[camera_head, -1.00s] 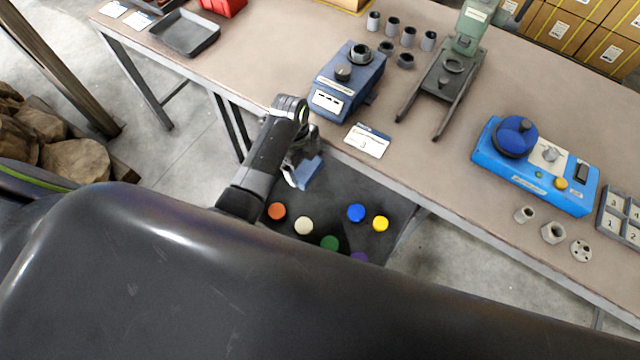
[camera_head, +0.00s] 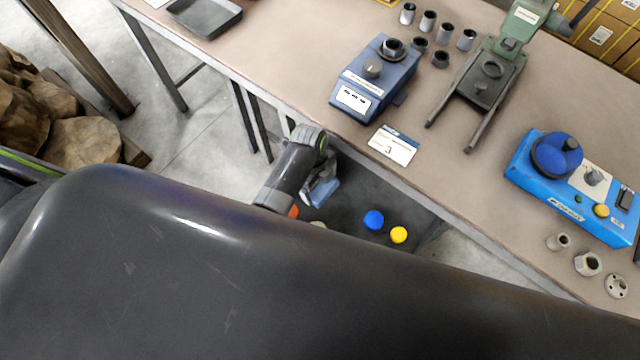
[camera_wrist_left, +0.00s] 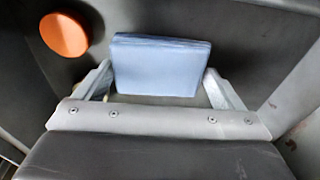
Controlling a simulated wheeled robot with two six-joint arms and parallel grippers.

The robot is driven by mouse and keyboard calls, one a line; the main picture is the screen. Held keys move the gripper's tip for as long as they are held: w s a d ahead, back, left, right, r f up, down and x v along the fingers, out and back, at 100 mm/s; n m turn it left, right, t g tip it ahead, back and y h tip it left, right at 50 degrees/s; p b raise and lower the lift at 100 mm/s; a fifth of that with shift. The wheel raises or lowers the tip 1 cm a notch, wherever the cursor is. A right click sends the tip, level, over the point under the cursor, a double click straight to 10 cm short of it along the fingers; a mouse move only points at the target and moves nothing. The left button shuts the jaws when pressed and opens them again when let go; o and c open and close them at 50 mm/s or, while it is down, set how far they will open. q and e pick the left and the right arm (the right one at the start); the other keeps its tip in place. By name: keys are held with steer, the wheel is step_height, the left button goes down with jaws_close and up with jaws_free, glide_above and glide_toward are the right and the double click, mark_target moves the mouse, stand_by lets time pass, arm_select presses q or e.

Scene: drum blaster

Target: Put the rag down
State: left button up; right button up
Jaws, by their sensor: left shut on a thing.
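The rag is a folded light-blue cloth (camera_wrist_left: 160,68), seen between the two fingers of my left gripper (camera_wrist_left: 165,88) in the left wrist view. The gripper is shut on it. In the head view the rag (camera_head: 323,192) shows as a small blue patch at the end of my left arm, low beside the front edge of the workbench. My left gripper (camera_head: 314,182) is there, above a dark surface below the bench top. My right gripper is not in view.
Blue (camera_head: 374,220) and yellow (camera_head: 399,235) round caps are on the dark surface, right of the rag. An orange one (camera_wrist_left: 63,35) is near my left gripper. The workbench (camera_head: 300,60) holds a blue-grey device (camera_head: 374,72), a card (camera_head: 393,146) and a bright blue machine (camera_head: 575,185).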

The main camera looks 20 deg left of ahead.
arm_select(q)
steer(key=shift+f, duration=0.85)
steer(key=o, duration=0.6)
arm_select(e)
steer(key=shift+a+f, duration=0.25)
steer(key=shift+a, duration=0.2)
arm_select(q)
steer(key=shift+r, duration=0.25)
steer(key=r, duration=0.4)
steer(key=a+r+p, duration=0.1)
steer(key=r, duration=0.6)
steer(key=shift+w+a+r+p, duration=0.3)
steer(key=shift+w+r+p, duration=0.05)
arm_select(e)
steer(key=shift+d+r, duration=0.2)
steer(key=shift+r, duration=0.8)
